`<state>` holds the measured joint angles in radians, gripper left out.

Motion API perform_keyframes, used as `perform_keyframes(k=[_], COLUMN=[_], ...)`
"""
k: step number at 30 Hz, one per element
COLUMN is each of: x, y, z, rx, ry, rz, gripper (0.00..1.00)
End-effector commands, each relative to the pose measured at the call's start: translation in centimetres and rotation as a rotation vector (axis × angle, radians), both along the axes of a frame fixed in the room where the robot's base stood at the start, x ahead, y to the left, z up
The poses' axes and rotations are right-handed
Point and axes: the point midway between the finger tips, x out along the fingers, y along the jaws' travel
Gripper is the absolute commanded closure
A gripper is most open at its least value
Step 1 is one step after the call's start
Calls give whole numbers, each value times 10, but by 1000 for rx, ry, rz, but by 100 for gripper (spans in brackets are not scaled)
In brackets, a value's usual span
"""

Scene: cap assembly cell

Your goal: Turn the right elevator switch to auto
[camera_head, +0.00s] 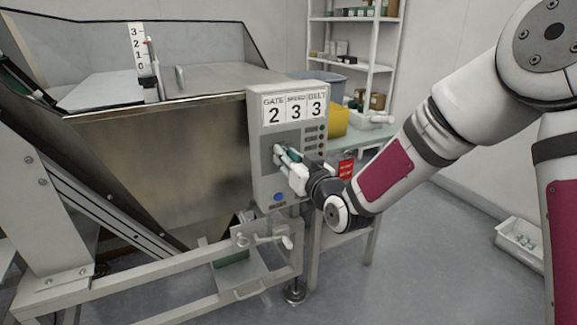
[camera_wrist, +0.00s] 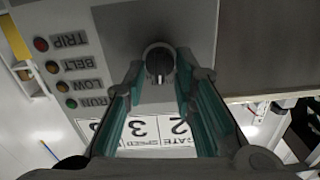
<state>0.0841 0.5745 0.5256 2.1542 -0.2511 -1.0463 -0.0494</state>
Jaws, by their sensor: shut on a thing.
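The control box (camera_head: 262,180) stands at the right end of the steel hopper, with number cards 2, 3 and 3 under GATE, SPEED and BELT. My gripper (camera_head: 278,154) is at the front of its grey panel and hides the switch in the head view. The wrist view, upside down, shows a round black switch knob (camera_wrist: 159,62) with a pale mark on its grip. The green-padded fingertips of my gripper (camera_wrist: 161,68) are on either side of the knob, shut on it. I cannot read any auto label or the knob's setting.
Indicator lamps (camera_wrist: 52,67) labelled TRIP, BELT, LOW and RUN sit beside the knob. A blue button (camera_head: 278,197) is low on the box. A crank handle (camera_head: 286,242) sticks out below. The steel hopper (camera_head: 180,150) fills the left; floor to the right is mostly open.

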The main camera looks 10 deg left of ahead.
Motion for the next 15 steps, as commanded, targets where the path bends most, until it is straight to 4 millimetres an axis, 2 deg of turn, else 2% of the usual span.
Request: perform_keyframes(k=[15], x=[0], y=[0], z=[0], rx=[-90], ry=[-58], rz=[0], gripper=[100])
